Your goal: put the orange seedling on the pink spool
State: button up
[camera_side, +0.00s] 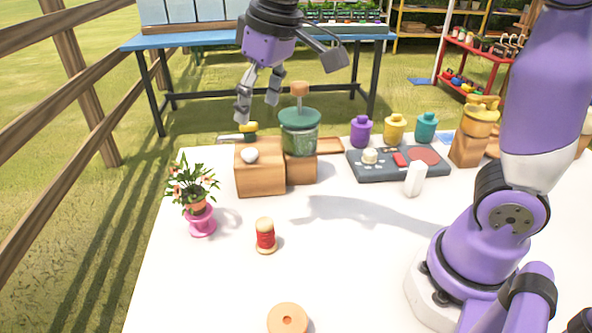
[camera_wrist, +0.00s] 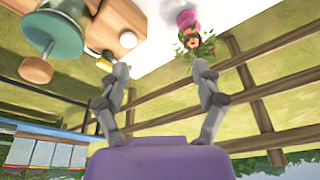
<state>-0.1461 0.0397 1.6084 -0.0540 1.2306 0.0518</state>
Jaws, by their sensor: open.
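The orange seedling (camera_side: 193,187), a leafy plant in a small orange pot, stands upright on top of the pink spool (camera_side: 202,224) at the left edge of the white table. In the wrist view the seedling (camera_wrist: 193,42) and the pink spool (camera_wrist: 187,18) show near the top, partly overlapping. My gripper (camera_side: 258,112) is open and empty, raised above and behind the wooden blocks, to the right of the seedling and apart from it. Its two fingers (camera_wrist: 161,80) are spread wide in the wrist view.
Wooden blocks (camera_side: 260,181) carry a white egg-like object and a green jar (camera_side: 300,132) with a wooden knob. A red spool (camera_side: 266,237) and an orange ring (camera_side: 288,319) stand on the table. A dark tray (camera_side: 398,175) sits right.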

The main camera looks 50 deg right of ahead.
jog(key=s+d+f+m+t, duration=0.1)
jog(key=s+d+f, duration=0.1)
jog(key=s, duration=0.4)
jog(key=s+d+f+t, duration=0.1)
jog(key=s+d+f, duration=0.2)
jog(key=s, duration=0.3)
jog(key=shift+s+d+f+m+t+h, duration=0.15)
jog(key=shift+s+d+m+t+h, duration=0.15)
jog(key=shift+s+m, duration=0.1)
